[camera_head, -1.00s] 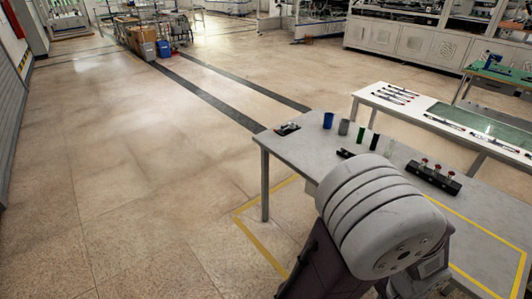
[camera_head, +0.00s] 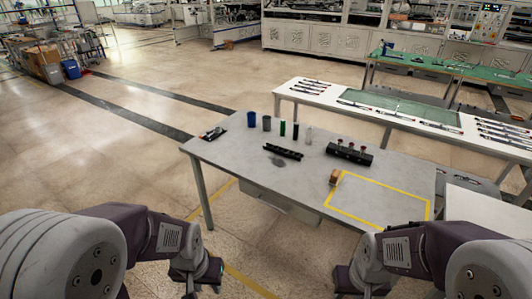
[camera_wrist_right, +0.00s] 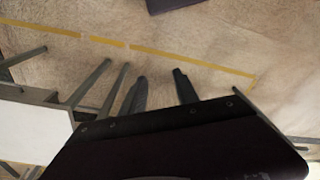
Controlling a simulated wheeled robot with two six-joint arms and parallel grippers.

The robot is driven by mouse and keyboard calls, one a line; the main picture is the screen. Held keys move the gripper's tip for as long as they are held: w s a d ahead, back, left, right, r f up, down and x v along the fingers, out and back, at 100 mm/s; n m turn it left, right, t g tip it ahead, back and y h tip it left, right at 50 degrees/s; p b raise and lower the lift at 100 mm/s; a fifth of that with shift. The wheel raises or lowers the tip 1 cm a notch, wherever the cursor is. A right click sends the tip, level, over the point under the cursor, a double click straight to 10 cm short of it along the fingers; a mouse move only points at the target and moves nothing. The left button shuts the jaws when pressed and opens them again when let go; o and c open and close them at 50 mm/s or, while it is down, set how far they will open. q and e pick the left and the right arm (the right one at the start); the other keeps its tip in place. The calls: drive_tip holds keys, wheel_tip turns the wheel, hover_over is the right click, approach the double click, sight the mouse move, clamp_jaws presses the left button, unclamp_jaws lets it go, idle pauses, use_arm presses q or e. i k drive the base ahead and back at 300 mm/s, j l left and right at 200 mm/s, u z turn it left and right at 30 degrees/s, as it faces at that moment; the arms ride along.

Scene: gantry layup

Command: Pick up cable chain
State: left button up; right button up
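A short black segmented strip that looks like the cable chain (camera_head: 283,151) lies on the grey table, behind a small dark patch. My left gripper (camera_head: 204,284) is low at the bottom edge of the head view, in front of the table and well away from the strip; its fingertips do not show clearly. My right gripper (camera_head: 360,286) is also low in front of the table. In the right wrist view its two dark fingers (camera_wrist_right: 160,82) stand apart with only floor between them. The strip is not in that view.
The grey table (camera_head: 235,160) also holds several small cylinders (camera_head: 267,123), a black block with red knobs (camera_head: 349,152), a small brown box (camera_head: 335,176) and a yellow taped outline (camera_head: 378,183). A white table (camera_head: 320,97) stands behind. Floor is open at left.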

sight(294, 155)
drive_tip(key=i+j, duration=0.5)
drive_tip(key=i+j+z, duration=0.15)
drive_tip(key=i+j, duration=0.8)
drive_tip(key=i+j+z, duration=0.15)
drive_tip(key=i+j, duration=0.75)
drive_tip(key=j, duration=0.25)
drive_tip(key=z, duration=0.05)
